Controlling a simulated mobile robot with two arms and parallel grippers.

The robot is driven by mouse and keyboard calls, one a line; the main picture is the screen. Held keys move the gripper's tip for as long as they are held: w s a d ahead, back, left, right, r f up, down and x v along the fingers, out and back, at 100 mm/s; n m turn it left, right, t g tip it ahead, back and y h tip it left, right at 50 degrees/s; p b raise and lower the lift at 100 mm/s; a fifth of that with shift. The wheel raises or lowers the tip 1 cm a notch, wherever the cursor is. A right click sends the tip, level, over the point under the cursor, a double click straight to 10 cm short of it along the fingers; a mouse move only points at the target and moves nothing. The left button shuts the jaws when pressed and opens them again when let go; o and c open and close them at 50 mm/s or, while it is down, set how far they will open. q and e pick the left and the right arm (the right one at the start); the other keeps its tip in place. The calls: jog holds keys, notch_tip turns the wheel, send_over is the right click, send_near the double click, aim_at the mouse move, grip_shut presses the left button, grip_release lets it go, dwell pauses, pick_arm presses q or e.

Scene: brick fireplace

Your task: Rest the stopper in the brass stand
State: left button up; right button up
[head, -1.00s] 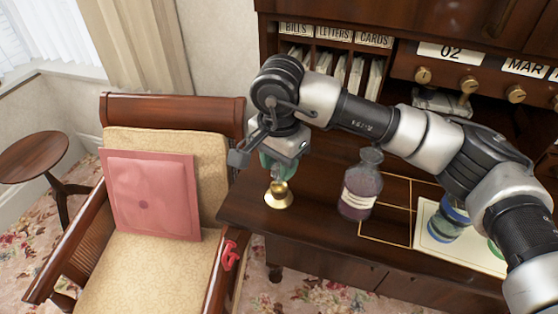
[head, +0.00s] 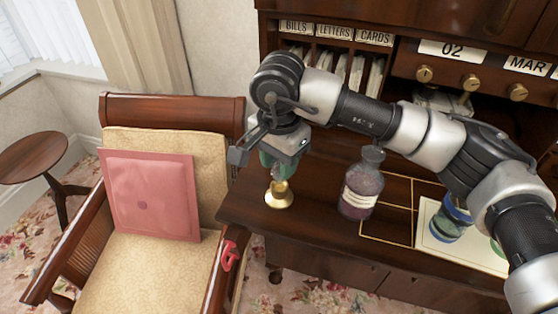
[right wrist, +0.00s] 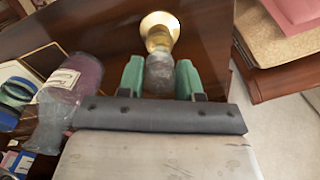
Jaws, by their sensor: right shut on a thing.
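The brass stand (head: 279,196) is a small golden cup with a flared base, near the left front corner of the desk top. My right gripper (head: 279,168) points down right above it, its green fingers shut on the stopper. In the right wrist view, the greyish glass stopper (right wrist: 159,76) sits between the two green fingertips (right wrist: 160,80). Its far end lines up with the brass stand (right wrist: 158,22) and seems to meet it; I cannot tell how far it is seated. In the head view the fingers mostly hide the stopper. My left gripper is out of view.
An open glass bottle (head: 361,188) with purple contents and a label stands right of the stand. Further right are a gold-lined grid (head: 388,240) and a white sheet (head: 470,252) bearing a blue-green jar (head: 449,220). An armchair (head: 140,270) stands left of the desk.

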jog(key=shift+b, duration=0.65)
dwell(0.8)
jog(key=shift+f+b, duration=1.6)
jog(key=shift+b, duration=0.4)
jog(key=o, duration=0.9)
jog(key=shift+r, duration=0.1)
notch_tip(320, 180, up, 9)
jog(key=shift+r+b, duration=0.2)
jog(key=shift+b, duration=0.6)
jog(key=shift+r, duration=0.65)
